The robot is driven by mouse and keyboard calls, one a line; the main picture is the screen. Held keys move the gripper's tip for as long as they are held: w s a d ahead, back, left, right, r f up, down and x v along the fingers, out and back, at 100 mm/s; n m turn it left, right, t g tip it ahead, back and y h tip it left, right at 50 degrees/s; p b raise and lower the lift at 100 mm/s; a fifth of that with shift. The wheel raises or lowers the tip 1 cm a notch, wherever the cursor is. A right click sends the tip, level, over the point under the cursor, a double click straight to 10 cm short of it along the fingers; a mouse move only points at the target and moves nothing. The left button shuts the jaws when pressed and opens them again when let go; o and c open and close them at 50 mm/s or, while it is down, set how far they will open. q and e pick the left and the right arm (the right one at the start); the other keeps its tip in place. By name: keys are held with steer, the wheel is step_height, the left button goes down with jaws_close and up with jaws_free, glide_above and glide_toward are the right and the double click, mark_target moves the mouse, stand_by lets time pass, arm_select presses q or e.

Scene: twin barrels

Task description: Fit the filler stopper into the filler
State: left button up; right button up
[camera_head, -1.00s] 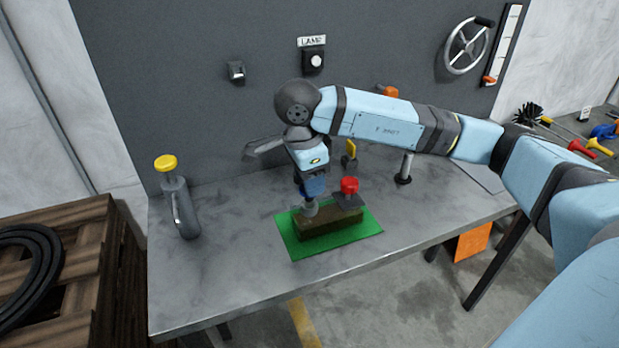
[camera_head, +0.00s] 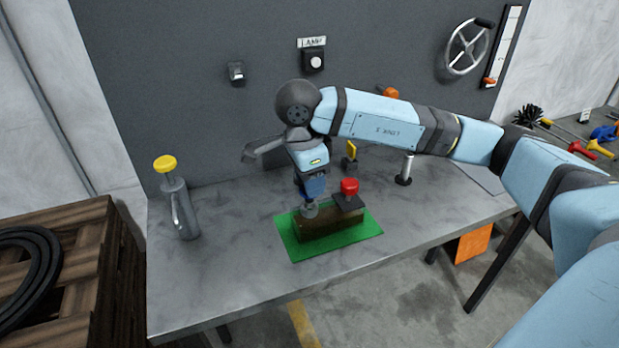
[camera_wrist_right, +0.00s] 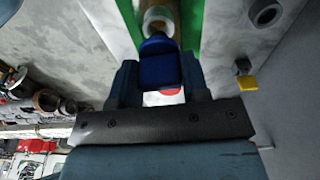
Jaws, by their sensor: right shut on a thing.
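My right gripper (camera_head: 312,190) points down over the brown block at the table's middle. It is shut on a blue stopper (camera_wrist_right: 158,65), which sits between its two fingers in the right wrist view. The filler, a pale grey round neck (camera_head: 309,210), stands at the left end of the brown block, directly below the stopper. In the right wrist view the filler's ring (camera_wrist_right: 158,20) lies just beyond the stopper, whose end overlaps its near edge. I cannot tell how far the stopper is inside the neck. My left gripper is not in view.
The brown block (camera_head: 330,229) stands on a green mat (camera_head: 358,244). A red knob (camera_head: 349,186) on a dark plate stands at its right end. A grey can with a yellow cap (camera_head: 165,163) stands left. The table's front left is clear. A dark wall panel rises behind.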

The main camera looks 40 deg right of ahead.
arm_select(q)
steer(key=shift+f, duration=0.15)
arm_select(e)
steer(key=shift+f, duration=0.2)
steer(key=shift+f+b, duration=0.1)
steer(key=shift+b, duration=0.2)
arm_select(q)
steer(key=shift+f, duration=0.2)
arm_select(e)
steer(key=shift+f, duration=0.2)
arm_select(q)
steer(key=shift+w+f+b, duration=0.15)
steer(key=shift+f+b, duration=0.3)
steer(key=shift+b, duration=0.75)
arm_select(e)
steer(key=shift+f, duration=1.2)
steer(key=o, duration=1)
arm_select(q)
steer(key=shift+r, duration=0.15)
